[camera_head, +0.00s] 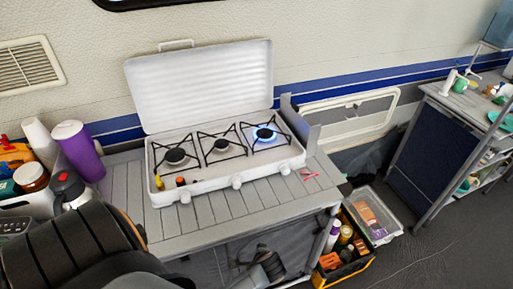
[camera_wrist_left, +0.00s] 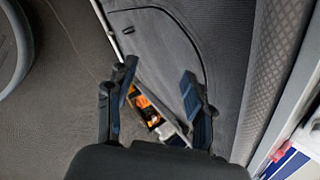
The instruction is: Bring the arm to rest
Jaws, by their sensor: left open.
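My left arm comes in at the lower left of the head view. My left gripper (camera_head: 266,263) shows low in front of the dark side of the grey slatted table (camera_head: 225,207), below the tabletop. In the left wrist view the left gripper (camera_wrist_left: 157,88) has its two dark fingers spread wide, with nothing between them close by. The orange and black crate's contents (camera_wrist_left: 148,105) show beyond the fingers. My right gripper is in neither view.
A white camp stove (camera_head: 220,170) with its lid up stands on the table; its right burner (camera_head: 264,134) burns blue. A purple tumbler (camera_head: 78,150) and jars stand left. A clear bin (camera_head: 377,218) and yellow crate (camera_head: 345,270) sit on the floor. Floor (camera_head: 450,235) at right is clear.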

